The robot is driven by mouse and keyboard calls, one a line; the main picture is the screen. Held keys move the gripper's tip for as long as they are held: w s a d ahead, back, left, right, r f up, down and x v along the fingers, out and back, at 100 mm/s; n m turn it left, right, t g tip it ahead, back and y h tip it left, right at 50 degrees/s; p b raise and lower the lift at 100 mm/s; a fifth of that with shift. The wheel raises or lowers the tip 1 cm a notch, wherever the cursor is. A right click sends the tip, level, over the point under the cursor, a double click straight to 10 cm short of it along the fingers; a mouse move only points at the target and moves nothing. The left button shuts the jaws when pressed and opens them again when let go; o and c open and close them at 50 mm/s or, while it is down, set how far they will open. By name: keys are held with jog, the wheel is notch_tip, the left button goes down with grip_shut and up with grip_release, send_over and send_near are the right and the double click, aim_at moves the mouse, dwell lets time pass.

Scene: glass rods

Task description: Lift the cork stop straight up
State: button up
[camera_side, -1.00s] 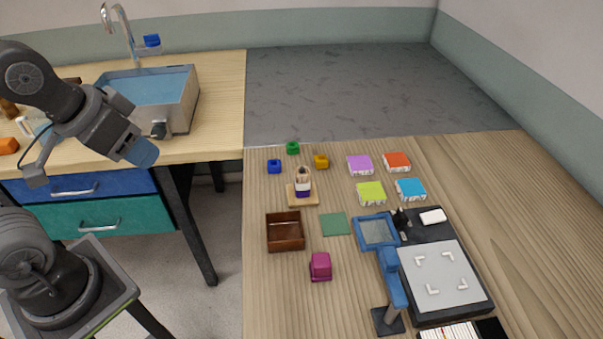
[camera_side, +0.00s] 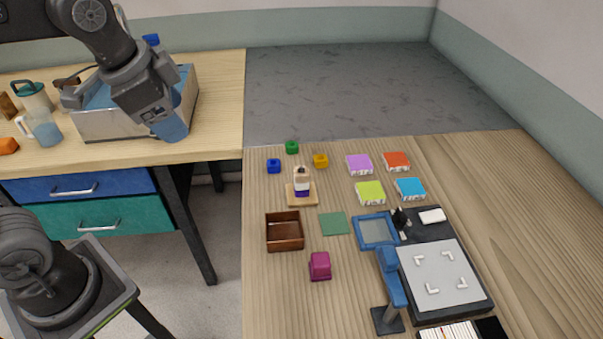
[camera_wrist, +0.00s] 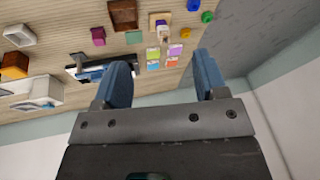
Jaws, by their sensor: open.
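A small jar with a white and purple body (camera_side: 302,186) stands upright on a wooden base (camera_side: 290,201) on the light wood table. The tan piece at its top (camera_side: 299,171) looks like the cork stop, but it is too small to be sure. The jar also shows small at the top of the wrist view (camera_wrist: 162,31).
A brown open box (camera_side: 285,247) and a green mat (camera_side: 335,224) lie in front. Coloured pads are at right, with a blue-framed stand (camera_side: 391,275).

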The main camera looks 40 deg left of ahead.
jog(key=w+d+m+g, duration=0.1)
jog(key=w+d+m, duration=0.1)
jog(key=w+m, duration=0.4)
jog(key=m+g, duration=0.3)
jog(key=m, duration=1.2)
send_near(302, 167)
notch_tip(302, 167, down, 10)
jog(key=shift+f, duration=0.2)
jog(key=shift+c, duration=0.3)
jog(key=shift+d, duration=0.1)
jog(key=c, duration=0.9)
